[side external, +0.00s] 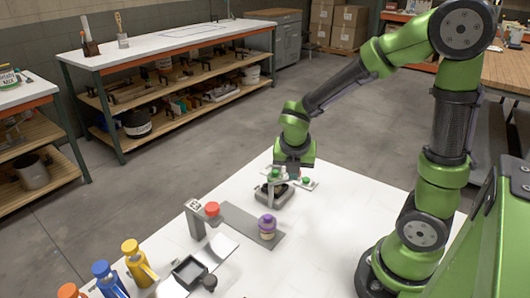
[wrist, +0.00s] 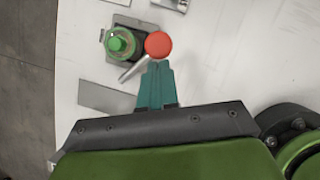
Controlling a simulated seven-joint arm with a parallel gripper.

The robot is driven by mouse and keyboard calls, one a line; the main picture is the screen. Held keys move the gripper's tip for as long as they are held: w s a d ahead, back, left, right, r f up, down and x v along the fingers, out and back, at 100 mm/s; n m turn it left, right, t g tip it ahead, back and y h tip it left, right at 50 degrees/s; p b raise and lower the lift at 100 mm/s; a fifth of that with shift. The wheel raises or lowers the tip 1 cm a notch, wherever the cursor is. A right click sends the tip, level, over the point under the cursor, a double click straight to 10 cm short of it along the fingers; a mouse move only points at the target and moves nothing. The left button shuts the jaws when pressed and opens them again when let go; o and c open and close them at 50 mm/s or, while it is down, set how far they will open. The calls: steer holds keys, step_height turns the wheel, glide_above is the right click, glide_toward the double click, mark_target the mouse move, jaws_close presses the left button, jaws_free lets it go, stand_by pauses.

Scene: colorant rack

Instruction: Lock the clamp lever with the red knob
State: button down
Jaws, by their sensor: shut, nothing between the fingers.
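The red knob (wrist: 158,45) is a round ball in the wrist view, with a thin pale lever (wrist: 134,69) running down-left beside it. My gripper (wrist: 157,64) is shut and empty, its teal fingertips just below the knob in the picture; I cannot tell whether they touch it. A green-capped item (wrist: 119,43) sits on a grey base just left of the knob. In the side view, my gripper (side external: 273,203) is low over the white table near a dark base (side external: 283,194). A red round top (side external: 212,209) shows to its left; I cannot tell if it is the same knob.
A purple-capped container (side external: 267,224) stands on a grey plate (side external: 243,220). Yellow (side external: 135,254), blue (side external: 105,275) and orange (side external: 70,291) bottles stand at front left. A dark square tray (side external: 189,271) is beside them. The white table's right side looks clear.

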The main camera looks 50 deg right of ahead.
steer(key=shift+d, duration=0.1)
steer(key=shift+w+d+n+t, duration=0.3)
steer(key=shift+w+d+n, duration=0.6)
steer(key=shift+d+n, duration=0.15)
steer(key=shift+d, duration=0.15)
steer(key=shift+f, duration=0.1)
stand_by(0.4)
